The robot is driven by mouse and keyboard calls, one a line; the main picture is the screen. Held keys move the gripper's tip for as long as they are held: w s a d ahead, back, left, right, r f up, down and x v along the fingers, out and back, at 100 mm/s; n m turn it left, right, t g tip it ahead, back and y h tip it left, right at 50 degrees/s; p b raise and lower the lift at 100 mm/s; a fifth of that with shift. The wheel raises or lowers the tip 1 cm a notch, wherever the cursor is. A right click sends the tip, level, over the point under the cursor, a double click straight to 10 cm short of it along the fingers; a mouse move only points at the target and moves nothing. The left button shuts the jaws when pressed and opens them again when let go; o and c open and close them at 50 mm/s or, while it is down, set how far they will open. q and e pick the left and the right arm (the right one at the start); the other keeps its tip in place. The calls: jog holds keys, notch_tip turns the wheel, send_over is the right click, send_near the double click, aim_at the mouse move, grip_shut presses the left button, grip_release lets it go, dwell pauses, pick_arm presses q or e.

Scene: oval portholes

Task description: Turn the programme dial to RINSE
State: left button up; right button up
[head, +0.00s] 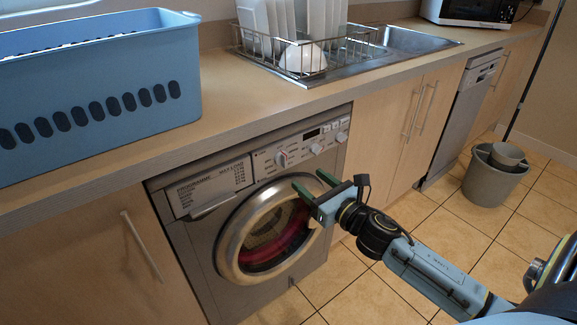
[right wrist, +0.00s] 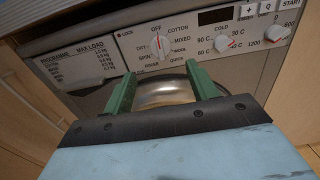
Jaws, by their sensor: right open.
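The programme dial (head: 282,158) is a round white knob with a red mark, on the front panel of the silver washing machine (head: 221,252). In the right wrist view the dial (right wrist: 161,47) sits just beyond the fingertips, ringed by labels such as OFF, COTTON, MIXED and SPIN. The red mark seems to lie near the top of the knob, but its exact setting and the RINSE label are too small to read surely. My right gripper (head: 310,180) is open and empty, its green fingers apart in front of the door, lower right of the dial. My left gripper is out of view.
Right of the dial are a temperature knob (right wrist: 223,44), a spin-speed knob (right wrist: 275,33), a dark display (right wrist: 216,16) and buttons. The round door (head: 229,237) is closed. A grey bucket (head: 488,185) stands on the floor.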

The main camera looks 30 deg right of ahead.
aim_at(286, 161)
jog(key=w, duration=0.2)
jog(key=w+b, duration=0.1)
jog(key=w, duration=0.5)
jog(key=shift+a+b, duration=0.3)
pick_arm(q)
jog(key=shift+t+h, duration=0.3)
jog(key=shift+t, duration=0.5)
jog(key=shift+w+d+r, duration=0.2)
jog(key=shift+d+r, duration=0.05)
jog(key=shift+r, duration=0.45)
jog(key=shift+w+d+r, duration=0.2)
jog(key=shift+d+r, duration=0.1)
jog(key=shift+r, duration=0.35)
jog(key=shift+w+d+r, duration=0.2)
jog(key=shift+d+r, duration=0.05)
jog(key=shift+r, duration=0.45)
pick_arm(e)
jog(key=shift+w, duration=0.85)
jog(key=c, duration=1)
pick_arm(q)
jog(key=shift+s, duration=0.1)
pick_arm(e)
jog(key=shift+a, duration=0.1)
